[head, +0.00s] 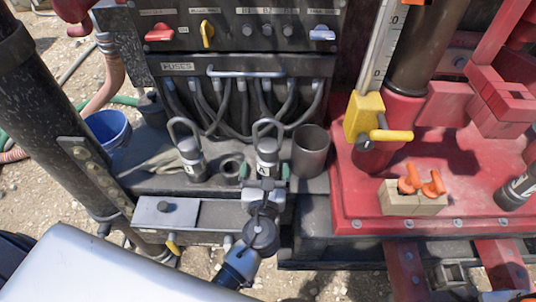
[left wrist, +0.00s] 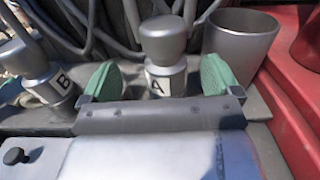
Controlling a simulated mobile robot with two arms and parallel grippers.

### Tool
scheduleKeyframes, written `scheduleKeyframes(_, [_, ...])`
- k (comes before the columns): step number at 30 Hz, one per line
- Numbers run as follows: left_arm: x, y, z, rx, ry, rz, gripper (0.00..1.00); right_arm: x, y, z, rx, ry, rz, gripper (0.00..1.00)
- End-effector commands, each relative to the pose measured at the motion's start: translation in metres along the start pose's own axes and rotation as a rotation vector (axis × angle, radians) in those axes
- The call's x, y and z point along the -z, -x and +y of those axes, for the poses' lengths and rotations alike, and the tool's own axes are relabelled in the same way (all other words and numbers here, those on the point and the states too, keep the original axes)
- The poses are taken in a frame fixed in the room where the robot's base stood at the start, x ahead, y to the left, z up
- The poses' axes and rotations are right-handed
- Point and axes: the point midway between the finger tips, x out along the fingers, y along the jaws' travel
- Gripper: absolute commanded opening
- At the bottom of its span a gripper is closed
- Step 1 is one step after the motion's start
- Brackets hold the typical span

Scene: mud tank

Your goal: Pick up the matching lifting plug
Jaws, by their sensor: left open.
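A grey metal lifting plug marked A (head: 267,148) stands upright on the dark deck, with a metal loop at its top. It also shows in the left wrist view (left wrist: 163,62). A similar plug marked B (head: 191,160) stands to its left, and it shows at the left edge of the left wrist view (left wrist: 50,85). My left gripper (head: 265,171) is open at plug A. Its green pads (left wrist: 158,80) stand on either side of plug A, with gaps visible on both sides. My right gripper is out of view.
An open grey cup (head: 311,151) stands close right of plug A. A dark ring (head: 231,166) lies between the plugs. Hoses (head: 240,105) hang behind under the control panel. A red platform (head: 350,190) with a wooden block (head: 413,200) is at right.

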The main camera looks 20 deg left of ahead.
Motion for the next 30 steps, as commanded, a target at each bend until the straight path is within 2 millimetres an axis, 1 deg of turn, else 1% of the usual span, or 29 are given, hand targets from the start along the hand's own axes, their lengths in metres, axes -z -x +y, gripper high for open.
scheduleKeyframes(1, [-0.001,-0.005,0.000,-0.001,0.001,0.000,0.92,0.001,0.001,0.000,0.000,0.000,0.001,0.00])
scheduleKeyframes(5, [0.000,-0.013,-0.001,-0.002,0.003,0.001,0.92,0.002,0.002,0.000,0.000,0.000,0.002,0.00])
scheduleKeyframes(12, [0.003,-0.048,-0.006,-0.002,0.002,0.000,0.92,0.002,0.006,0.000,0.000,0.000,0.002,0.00])
scheduleKeyframes(15, [0.004,-0.058,-0.006,-0.003,0.003,0.001,0.92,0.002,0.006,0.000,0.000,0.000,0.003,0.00])
scheduleKeyframes(18, [0.004,-0.061,-0.006,-0.002,0.004,0.002,0.92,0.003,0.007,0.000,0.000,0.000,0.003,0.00])
scheduleKeyframes(23, [0.004,-0.061,-0.006,-0.002,0.004,0.002,0.92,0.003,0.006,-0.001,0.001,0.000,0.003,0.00])
scheduleKeyframes(24, [0.004,-0.061,-0.006,-0.002,0.004,0.002,0.89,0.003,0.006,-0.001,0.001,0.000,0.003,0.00])
scheduleKeyframes(26, [0.004,-0.061,-0.006,-0.002,0.004,0.002,0.80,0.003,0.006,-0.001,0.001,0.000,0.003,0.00])
scheduleKeyframes(30, [0.004,-0.061,-0.006,-0.002,0.004,0.002,0.58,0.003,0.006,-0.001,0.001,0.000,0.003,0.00])
